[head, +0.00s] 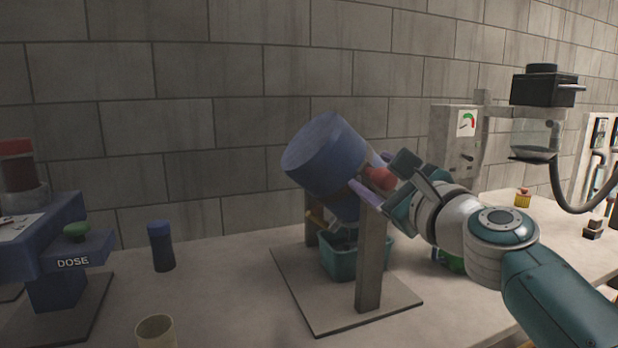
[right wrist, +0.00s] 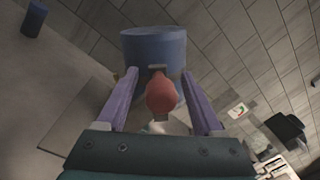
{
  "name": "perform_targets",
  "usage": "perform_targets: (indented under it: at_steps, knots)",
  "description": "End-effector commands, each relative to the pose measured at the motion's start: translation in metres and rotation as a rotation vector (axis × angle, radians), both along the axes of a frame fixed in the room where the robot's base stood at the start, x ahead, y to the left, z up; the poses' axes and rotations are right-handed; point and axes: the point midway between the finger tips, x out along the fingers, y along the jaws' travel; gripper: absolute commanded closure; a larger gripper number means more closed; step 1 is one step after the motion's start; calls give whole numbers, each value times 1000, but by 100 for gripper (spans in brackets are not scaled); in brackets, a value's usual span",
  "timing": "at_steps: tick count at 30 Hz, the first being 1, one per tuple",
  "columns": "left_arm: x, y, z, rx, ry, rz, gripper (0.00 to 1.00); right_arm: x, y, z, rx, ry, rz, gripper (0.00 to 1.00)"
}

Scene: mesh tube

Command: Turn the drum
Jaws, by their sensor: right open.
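The blue drum (head: 325,158) sits tilted on a stand with a grey post (head: 370,262) and a flat base plate (head: 300,300). Its red knob (head: 380,178) is at the drum's right side. My right gripper (head: 368,180) is at the knob, its purple fingers on either side of it. In the right wrist view the red knob (right wrist: 161,95) lies between the open fingers (right wrist: 162,100), with gaps on both sides, and the blue drum (right wrist: 153,48) is behind it. My left gripper is not in view.
A teal bin (head: 340,262) stands under the drum. A blue dosing machine (head: 70,250), a dark blue cylinder (head: 161,246) and a beige cup (head: 156,332) are at left. A grey gauge box (head: 452,140) stands behind my right arm. The table between cylinder and stand is clear.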

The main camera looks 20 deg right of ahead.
Motion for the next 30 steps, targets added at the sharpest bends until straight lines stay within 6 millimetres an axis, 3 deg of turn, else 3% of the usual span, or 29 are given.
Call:
perform_targets:
  at_steps: [6,13,30]
  knots:
    - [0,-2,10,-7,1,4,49,-43,0,-2,0,2,-2,31]
    - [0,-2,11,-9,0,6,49,-75,1,-4,0,2,-1,31]
    - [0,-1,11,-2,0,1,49,-82,2,-4,-9,2,3,31]
